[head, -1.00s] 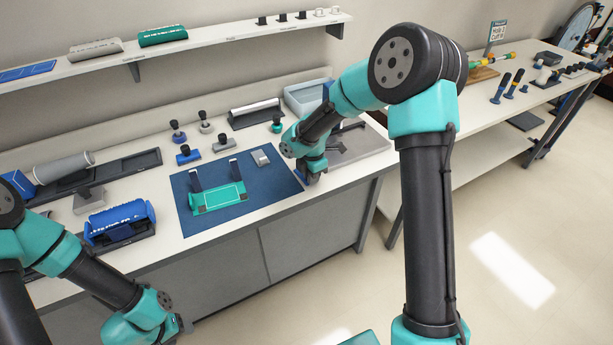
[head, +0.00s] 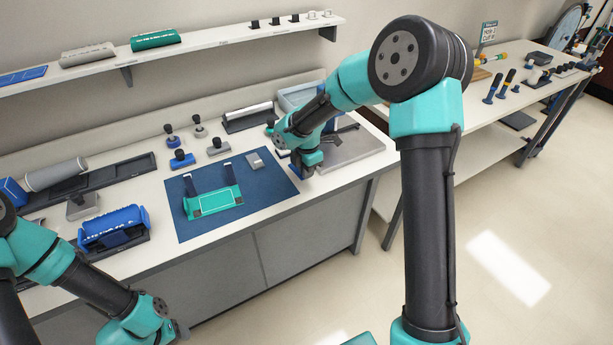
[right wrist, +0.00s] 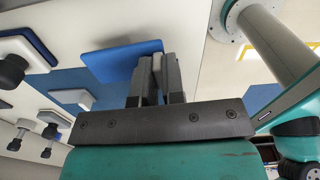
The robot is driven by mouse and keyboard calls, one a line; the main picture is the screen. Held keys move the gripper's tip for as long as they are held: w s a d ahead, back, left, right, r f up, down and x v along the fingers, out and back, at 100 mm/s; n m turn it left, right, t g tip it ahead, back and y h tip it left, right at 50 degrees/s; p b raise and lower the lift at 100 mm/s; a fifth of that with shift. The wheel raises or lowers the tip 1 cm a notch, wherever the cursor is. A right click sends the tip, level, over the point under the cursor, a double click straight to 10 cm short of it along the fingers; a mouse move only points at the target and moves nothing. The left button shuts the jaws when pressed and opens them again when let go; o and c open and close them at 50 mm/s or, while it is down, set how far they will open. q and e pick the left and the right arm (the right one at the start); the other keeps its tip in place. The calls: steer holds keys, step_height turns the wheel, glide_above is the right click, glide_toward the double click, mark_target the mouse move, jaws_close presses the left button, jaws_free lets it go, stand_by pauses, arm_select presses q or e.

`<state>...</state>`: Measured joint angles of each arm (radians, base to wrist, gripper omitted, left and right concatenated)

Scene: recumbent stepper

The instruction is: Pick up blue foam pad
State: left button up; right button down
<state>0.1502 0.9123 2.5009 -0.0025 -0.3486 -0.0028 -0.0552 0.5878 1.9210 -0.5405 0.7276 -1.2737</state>
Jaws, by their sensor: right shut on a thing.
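The blue foam pad (right wrist: 120,61) is a flat bright-blue slab in the right wrist view, with one end at my right gripper's fingers (right wrist: 158,78). The fingers are shut on it. In the head view only a small blue piece of the pad (head: 295,172) shows beside my right gripper (head: 304,172), near the right end of the dark blue mat (head: 262,204). My wrist hides the rest. My left gripper (head: 180,331) is low at the left, in front of the bench, and its fingers are too small to judge.
A green-and-white cradle (head: 213,201) with dark blue uprights and a grey block (head: 255,160) sit on the mat. Knobbed blocks stand behind it. A grey tray (head: 345,150) lies right of my gripper. A blue roller unit (head: 113,225) is at the left.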

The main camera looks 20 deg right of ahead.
steer(key=s+a, duration=0.3)
steer(key=s, duration=0.4)
steer(key=s+a+r, duration=0.1)
steer(key=s+a, duration=0.2)
steer(key=s, duration=0.4)
steer(key=shift+s+a+r, duration=0.2)
steer(key=shift+s+a, duration=0.1)
steer(key=shift+a, duration=0.1)
steer(key=shift+w, duration=0.15)
